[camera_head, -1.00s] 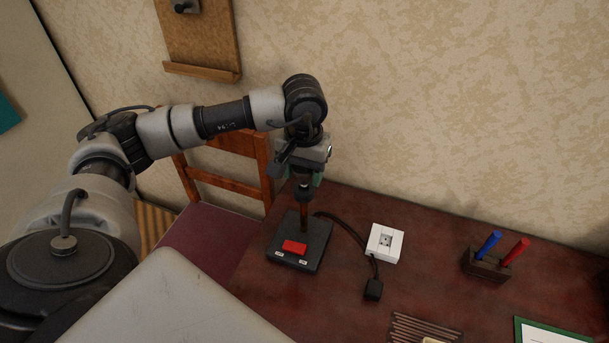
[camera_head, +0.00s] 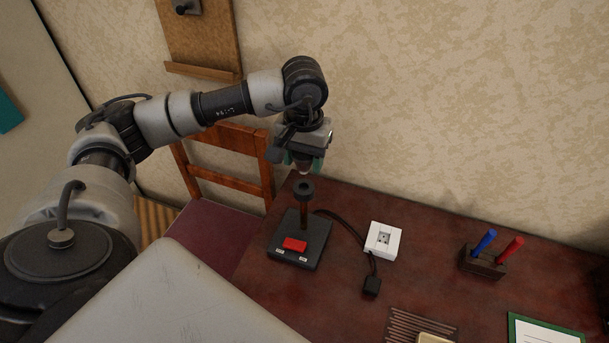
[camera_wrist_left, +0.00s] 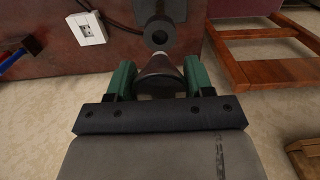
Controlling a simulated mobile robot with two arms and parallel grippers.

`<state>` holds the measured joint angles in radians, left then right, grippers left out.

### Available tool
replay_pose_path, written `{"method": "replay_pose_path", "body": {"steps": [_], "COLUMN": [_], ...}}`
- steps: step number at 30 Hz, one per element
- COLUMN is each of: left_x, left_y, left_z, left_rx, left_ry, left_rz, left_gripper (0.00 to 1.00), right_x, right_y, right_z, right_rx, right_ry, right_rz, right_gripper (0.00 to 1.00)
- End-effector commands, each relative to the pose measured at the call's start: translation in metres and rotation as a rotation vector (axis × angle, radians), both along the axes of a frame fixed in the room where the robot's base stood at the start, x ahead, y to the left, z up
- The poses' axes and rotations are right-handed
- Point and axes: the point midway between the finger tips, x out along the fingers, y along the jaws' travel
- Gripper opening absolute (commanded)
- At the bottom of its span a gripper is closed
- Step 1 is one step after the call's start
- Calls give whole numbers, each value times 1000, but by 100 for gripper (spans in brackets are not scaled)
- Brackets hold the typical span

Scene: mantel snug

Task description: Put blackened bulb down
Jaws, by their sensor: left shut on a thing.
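The blackened bulb (camera_wrist_left: 159,77) is a dark cone with a pale base, held between the green fingers in the left wrist view. My left gripper (camera_head: 304,163) is shut on it, above the lamp base; only the pale lower end of the bulb (camera_head: 305,170) shows in the head view. The lamp base (camera_head: 299,240) is black with a red switch (camera_head: 295,244) and a reddish post. Its round dark socket (camera_head: 304,188) is empty, and a small gap separates it from the bulb. My right gripper is not in view.
A white wall socket box (camera_head: 383,240) and a black plug (camera_head: 371,286) lie right of the lamp on the red-brown table (camera_head: 430,250). A holder with blue and red pens (camera_head: 483,264), a slatted mat (camera_head: 420,322) and a green-edged sheet (camera_head: 545,331) are farther right. A wooden chair (camera_head: 228,170) stands left.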

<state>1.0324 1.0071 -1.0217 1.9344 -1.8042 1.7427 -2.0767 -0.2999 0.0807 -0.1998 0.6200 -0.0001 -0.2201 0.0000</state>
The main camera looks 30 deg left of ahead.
Motion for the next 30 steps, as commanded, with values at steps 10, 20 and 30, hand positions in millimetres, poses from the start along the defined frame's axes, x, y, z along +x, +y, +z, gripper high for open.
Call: {"method": "replay_pose_path", "body": {"steps": [10, 20, 30], "left_x": [-3, -64, -81], "left_y": [-5, -78, -93], "left_z": [-3, -41, -48], "left_rx": [2, 6, -1], "left_ry": [1, 3, -1], "left_rz": [-12, -197, -236], "left_gripper": [14, 14, 14], "right_x": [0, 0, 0], "right_y": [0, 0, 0], "right_z": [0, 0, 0], "right_rx": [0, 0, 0], "right_ry": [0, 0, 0], "right_rz": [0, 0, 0], "right_gripper": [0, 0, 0]}}
